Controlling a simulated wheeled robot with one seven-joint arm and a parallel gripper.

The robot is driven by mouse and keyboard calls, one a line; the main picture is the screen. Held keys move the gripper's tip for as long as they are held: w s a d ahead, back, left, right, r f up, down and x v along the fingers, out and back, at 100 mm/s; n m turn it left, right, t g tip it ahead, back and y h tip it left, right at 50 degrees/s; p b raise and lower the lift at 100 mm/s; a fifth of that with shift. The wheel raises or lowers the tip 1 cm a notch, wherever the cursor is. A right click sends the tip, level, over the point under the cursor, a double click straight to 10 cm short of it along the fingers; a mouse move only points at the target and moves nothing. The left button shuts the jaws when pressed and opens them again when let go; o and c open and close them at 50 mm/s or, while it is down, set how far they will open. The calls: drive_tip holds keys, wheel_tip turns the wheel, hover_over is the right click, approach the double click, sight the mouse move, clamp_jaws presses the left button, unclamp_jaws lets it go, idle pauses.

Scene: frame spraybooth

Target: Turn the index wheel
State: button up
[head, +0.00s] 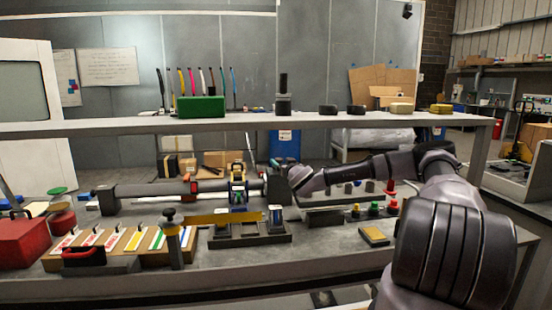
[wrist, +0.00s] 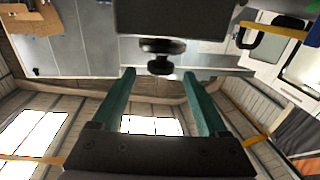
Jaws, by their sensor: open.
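In the wrist view a dark round wheel-like knob (wrist: 162,46) with a rounded end sticks out of a dark block (wrist: 175,18). It looks like the index wheel, though I cannot be sure. My gripper (wrist: 159,73) is open, its two green fingers spread with clear space between them. The knob's end shows between the fingertips in the picture; I see no finger touching it, and the depth gap is unclear. In the head view my arm reaches from the right to a dark housing (head: 275,187) on the bench; my fingertips and the knob cannot be made out there.
A long grey cylinder (head: 145,194) lies left of the housing. A raised shelf (head: 330,121) with a green box (head: 201,107) runs above the bench. Red and green buttons (head: 392,206), a slotted dark tray (head: 250,239) and a red box (head: 22,240) stand nearer the front.

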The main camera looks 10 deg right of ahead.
drive_tip(key=w, duration=0.4)
drive_tip(key=w+a, duration=0.1)
drive_tip(key=w, duration=0.2)
clamp_jaws()
